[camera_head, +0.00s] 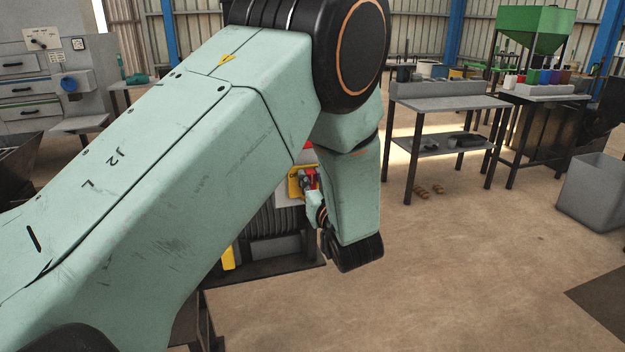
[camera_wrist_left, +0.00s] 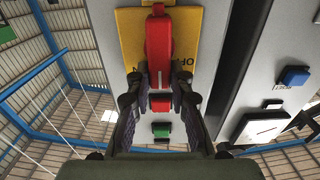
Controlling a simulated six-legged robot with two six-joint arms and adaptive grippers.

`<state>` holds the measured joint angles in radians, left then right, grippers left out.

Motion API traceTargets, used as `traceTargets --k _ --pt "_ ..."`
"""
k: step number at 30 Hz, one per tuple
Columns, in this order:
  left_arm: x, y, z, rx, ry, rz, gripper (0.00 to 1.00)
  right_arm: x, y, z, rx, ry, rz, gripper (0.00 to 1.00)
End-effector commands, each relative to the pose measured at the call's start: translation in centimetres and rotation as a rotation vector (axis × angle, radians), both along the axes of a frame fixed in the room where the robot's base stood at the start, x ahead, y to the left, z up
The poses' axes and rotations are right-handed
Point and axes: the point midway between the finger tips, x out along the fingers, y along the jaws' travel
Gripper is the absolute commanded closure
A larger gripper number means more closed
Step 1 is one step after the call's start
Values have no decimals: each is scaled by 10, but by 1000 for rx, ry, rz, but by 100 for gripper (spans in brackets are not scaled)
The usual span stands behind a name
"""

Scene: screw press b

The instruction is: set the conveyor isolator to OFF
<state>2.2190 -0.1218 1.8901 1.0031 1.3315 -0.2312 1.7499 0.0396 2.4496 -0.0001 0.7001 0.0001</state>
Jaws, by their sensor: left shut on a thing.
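The isolator's red handle (camera_wrist_left: 158,38) stands in front of a yellow plate (camera_wrist_left: 130,40) on a light grey cabinet face in the left wrist view. Dark lettering shows beside the handle, partly covered, and I cannot read the handle's setting for certain. My left gripper (camera_wrist_left: 159,85) is shut on the red handle's lower end, one finger on each side. In the head view my left arm hides most of the cabinet; a bit of the yellow plate (camera_head: 293,186) and the left gripper (camera_head: 312,190) show past it. My right gripper is not in view.
In the wrist view a red button (camera_wrist_left: 160,103) and a green button (camera_wrist_left: 162,130) lie below the handle, and a blue button (camera_wrist_left: 294,77) at right. In the head view a grey workbench (camera_head: 450,102) and grey bin (camera_head: 595,190) stand right, with clear floor between.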

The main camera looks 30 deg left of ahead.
Motion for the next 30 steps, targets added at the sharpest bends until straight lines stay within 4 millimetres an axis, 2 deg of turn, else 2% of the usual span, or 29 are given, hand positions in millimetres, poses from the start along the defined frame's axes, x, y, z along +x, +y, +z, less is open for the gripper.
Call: traceTargets --k 17,30 --pt "0 1 -2 -42 -47 -2 100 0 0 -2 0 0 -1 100" --pt "-8 8 -5 -275 -320 -2 100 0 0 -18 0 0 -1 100"
